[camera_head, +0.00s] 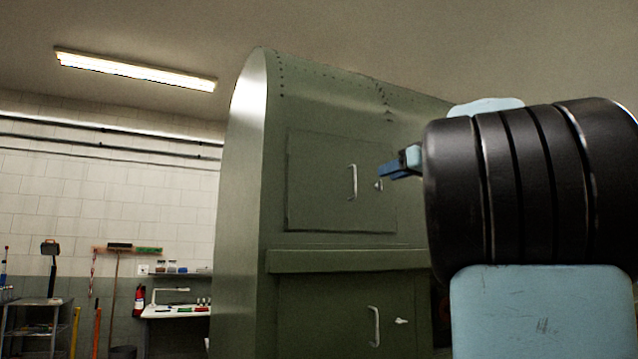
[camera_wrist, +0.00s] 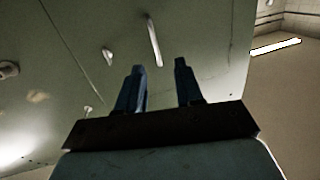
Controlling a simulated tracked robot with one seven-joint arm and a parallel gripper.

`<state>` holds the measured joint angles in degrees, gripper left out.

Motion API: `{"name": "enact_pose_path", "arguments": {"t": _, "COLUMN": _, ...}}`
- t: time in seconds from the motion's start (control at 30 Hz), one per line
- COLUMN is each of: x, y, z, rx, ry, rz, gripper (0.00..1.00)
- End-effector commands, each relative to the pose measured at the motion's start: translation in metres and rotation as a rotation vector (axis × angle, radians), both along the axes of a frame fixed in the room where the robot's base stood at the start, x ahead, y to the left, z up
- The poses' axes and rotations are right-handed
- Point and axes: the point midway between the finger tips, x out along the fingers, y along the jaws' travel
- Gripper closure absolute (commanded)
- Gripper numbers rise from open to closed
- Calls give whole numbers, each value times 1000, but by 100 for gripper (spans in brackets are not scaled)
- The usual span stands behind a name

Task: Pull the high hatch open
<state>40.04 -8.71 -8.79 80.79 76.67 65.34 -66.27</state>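The high hatch (camera_head: 318,185) is a square panel on the upper side of the green fuselage, and it looks closed. Its upright light handle (camera_head: 352,182) stands right of the panel's middle, with a small latch (camera_head: 378,185) just right of it. My gripper (camera_head: 385,170) is in front of the panel's right part, to the right of the handle. In the wrist view my gripper (camera_wrist: 160,68) has two blue fingers apart with nothing between them. The handle (camera_wrist: 154,40) shows beyond the fingertips, between them in the picture, and the latch (camera_wrist: 108,57) lies left of it.
A ledge (camera_head: 345,260) runs below the high hatch. A lower hatch (camera_head: 325,320) with its own handle (camera_head: 374,326) and latch is under it. A workbench (camera_head: 175,312) and a metal cart (camera_head: 35,325) stand far back on the left. My dark arm fills the right side.

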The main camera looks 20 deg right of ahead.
Motion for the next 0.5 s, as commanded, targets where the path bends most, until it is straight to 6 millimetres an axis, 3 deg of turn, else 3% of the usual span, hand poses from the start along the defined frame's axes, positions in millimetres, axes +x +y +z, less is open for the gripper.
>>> {"name": "enact_pose_path", "arguments": {"t": 0.1, "x": -1, "y": -13, "z": 17, "rx": -24, "ry": -50, "rz": -7, "gripper": 64}}
{"name": "enact_pose_path", "arguments": {"t": 0.27, "x": 8, "y": -12, "z": 21, "rx": -31, "ry": -63, "rz": -6, "gripper": 64}}
{"name": "enact_pose_path", "arguments": {"t": 0.5, "x": 46, "y": -3, "z": 20, "rx": -30, "ry": -61, "rz": -5, "gripper": 64}}
